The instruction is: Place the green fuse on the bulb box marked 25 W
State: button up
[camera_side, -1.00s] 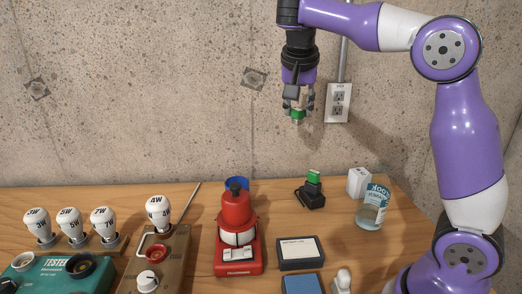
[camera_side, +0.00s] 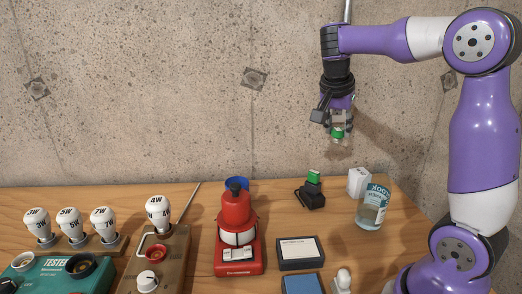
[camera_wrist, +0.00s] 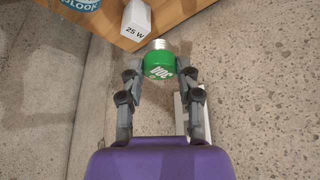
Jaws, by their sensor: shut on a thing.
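My gripper (camera_side: 338,130) is shut on the green fuse (camera_side: 338,135) and holds it in the air above the back of the bench. In the wrist view the green fuse (camera_wrist: 159,65) sits between the fingertips, its metal screw end pointing away from my gripper and white lettering on its face. The white bulb box (camera_wrist: 136,22) shows "25 W" in the wrist view, just beyond the fuse and to its left. In the side view the box (camera_side: 359,182) stands at the back right of the bench, below and right of my gripper. The fuse and box are apart.
A glass jar (camera_side: 372,208) stands close in front of the box. A black holder with a green top (camera_side: 313,190) is to its left. A red device (camera_side: 237,235), a tester (camera_side: 50,275) and several bulbs stand farther left. The concrete wall (camera_side: 200,90) is behind.

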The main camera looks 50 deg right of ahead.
jog(key=s+d+f, duration=0.1)
jog(key=d+f, duration=0.1)
jog(key=d, duration=0.1)
jog(key=s+d+f, duration=0.1)
jog(key=d+f, duration=0.1)
jog(key=d, duration=0.2)
jog(key=s+d+f, duration=0.2)
jog(key=d, duration=0.1)
jog(key=shift+d+f, duration=0.15)
jog(key=shift+f, duration=2.2)
jog(key=shift+f, duration=0.15)
jog(key=o, duration=1)
